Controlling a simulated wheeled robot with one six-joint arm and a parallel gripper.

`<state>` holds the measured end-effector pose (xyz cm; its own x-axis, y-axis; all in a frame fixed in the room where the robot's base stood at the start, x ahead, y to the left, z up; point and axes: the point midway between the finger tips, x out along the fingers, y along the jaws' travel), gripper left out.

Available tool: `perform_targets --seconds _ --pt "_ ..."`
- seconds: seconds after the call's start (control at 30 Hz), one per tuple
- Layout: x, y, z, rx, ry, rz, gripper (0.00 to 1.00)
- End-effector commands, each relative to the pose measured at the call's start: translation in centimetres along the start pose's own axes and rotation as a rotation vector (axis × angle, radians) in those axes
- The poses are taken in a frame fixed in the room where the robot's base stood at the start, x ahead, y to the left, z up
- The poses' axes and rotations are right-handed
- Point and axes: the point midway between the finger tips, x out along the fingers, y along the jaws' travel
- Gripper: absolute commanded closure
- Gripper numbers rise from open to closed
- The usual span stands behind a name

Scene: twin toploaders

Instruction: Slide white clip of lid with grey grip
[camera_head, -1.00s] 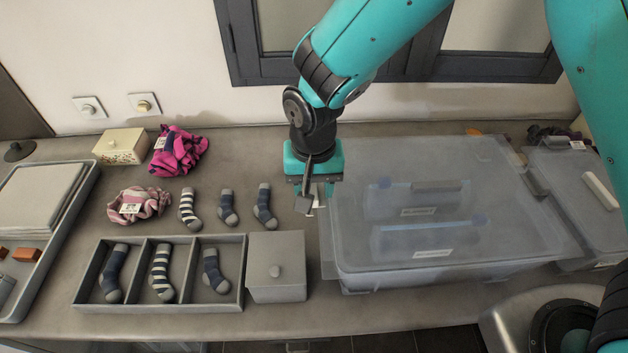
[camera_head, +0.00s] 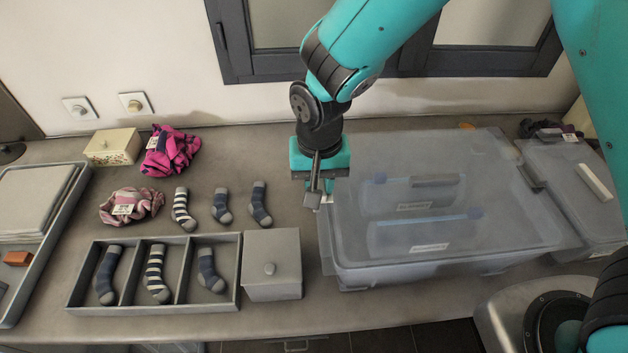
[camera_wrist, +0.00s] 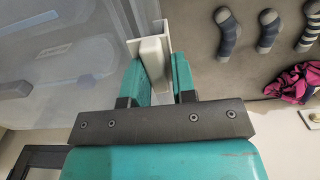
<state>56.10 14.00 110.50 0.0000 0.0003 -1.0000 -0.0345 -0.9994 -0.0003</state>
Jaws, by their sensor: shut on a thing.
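The large translucent tub (camera_head: 400,275) has a clear lid (camera_head: 510,215) with a grey grip (camera_head: 435,181) on top. My gripper (camera_head: 322,190) points down at the lid's left edge. In the wrist view, my gripper (camera_wrist: 160,75) is shut on the white clip (camera_wrist: 152,50), with one finger on each side. The clip sits in a pale bracket beside the translucent tub and lid (camera_wrist: 65,60). In the head view, only a small white piece of the clip shows beside my fingers; the rest is hidden.
A second translucent tub (camera_head: 560,190) with a white grip (camera_head: 594,180) stands at the right. A grey box (camera_head: 272,285) and a divided sock tray (camera_head: 150,312) stand left of the large tub. Loose socks (camera_head: 220,205) lie behind the tray. A round basin (camera_head: 545,315) is at front right.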

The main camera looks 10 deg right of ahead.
Motion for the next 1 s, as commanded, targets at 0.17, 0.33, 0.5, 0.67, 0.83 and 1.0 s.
perform_targets --seconds 0.17,0.33,0.5,0.67,0.83,1.0 --pt "0.0 0.0 0.0 0.000 0.000 0.001 0.55" --pt "0.0 0.0 0.0 0.000 0.000 0.001 0.55" --pt "-0.6 -0.1 0.0 0.000 0.002 -0.001 0.55" --pt "-3.2 -0.1 -0.1 0.000 0.006 -0.004 0.55" --pt "-7.5 -0.1 -0.1 0.000 0.007 -0.005 0.55" --pt "-11.9 -0.1 -0.1 0.000 0.007 -0.004 0.55"
